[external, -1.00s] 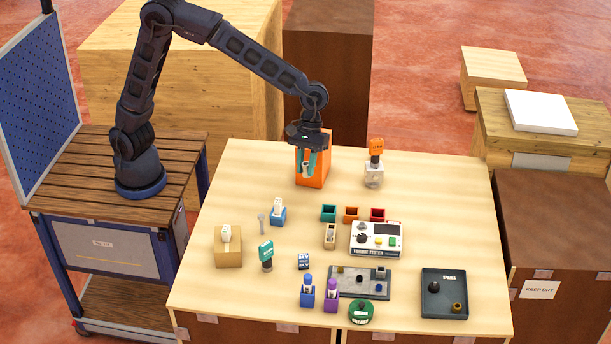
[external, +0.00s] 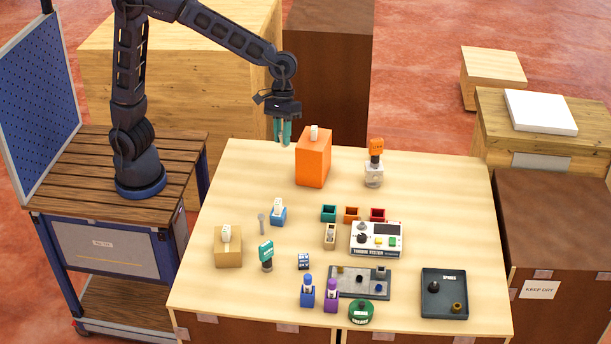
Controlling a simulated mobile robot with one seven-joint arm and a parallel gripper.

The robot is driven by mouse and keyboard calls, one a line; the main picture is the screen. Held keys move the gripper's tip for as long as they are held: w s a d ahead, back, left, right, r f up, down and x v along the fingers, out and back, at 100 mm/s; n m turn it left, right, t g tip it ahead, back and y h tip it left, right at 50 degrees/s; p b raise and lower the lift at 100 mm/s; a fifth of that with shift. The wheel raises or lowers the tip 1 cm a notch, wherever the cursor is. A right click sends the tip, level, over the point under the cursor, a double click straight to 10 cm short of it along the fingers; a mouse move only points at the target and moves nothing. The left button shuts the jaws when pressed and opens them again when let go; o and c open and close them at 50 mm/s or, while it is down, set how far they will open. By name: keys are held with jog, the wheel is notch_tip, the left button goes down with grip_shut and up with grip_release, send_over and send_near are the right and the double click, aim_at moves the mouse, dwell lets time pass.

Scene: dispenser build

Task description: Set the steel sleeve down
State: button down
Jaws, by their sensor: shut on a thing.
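My gripper (external: 283,136) has teal fingers and hangs above the table's back edge, left of the orange box. It is shut on the steel sleeve (external: 284,141), a small pale grey piece mostly hidden between the fingers. The sleeve is held in the air, apart from the orange box (external: 313,160), which stands upright with a small white piece on its top.
The table (external: 240,185) is bare at its back left. A clear bottle with an orange top (external: 375,165) stands right of the orange box. A tester (external: 376,239), small bins (external: 351,214) and a dark tray (external: 444,293) fill the middle and front.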

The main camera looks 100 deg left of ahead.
jog(key=shift+a+r, duration=0.1)
jog(key=shift+a, duration=0.1)
jog(key=w+a+m+g, duration=0.1)
jog(key=w+a+m, duration=0.2)
jog(key=w+a, duration=0.1)
jog(key=w+a+m+g, duration=0.1)
jog(key=w+a+m, duration=0.2)
jog(key=w+a, duration=0.1)
jog(key=w+a+f+m+y, duration=0.1)
jog(key=w+a+m, duration=0.3)
jog(key=shift+g, duration=0.4)
jog(key=shift+w+a+m, duration=0.15)
jog(key=shift+a+m, duration=0.15)
jog(key=w+d+r+m+g+y, duration=0.1)
jog(key=w+d+m+y, duration=0.3)
jog(key=d, duration=0.6)
jog(key=w+d+r+m+y, duration=0.2)
jog(key=w+d+m, duration=0.3)
jog(key=d, duration=0.6)
jog(key=shift+n+h, duration=0.3)
jog(key=shift+n, duration=0.3)
jog(key=f, duration=1.9)
jog(key=shift+w+a+f, duration=0.2)
jog(key=shift+w+f, duration=0.1)
jog(key=shift+w, duration=0.05)
jog(key=shift+s+f, duration=0.1)
jog(key=shift+f, duration=0.55)
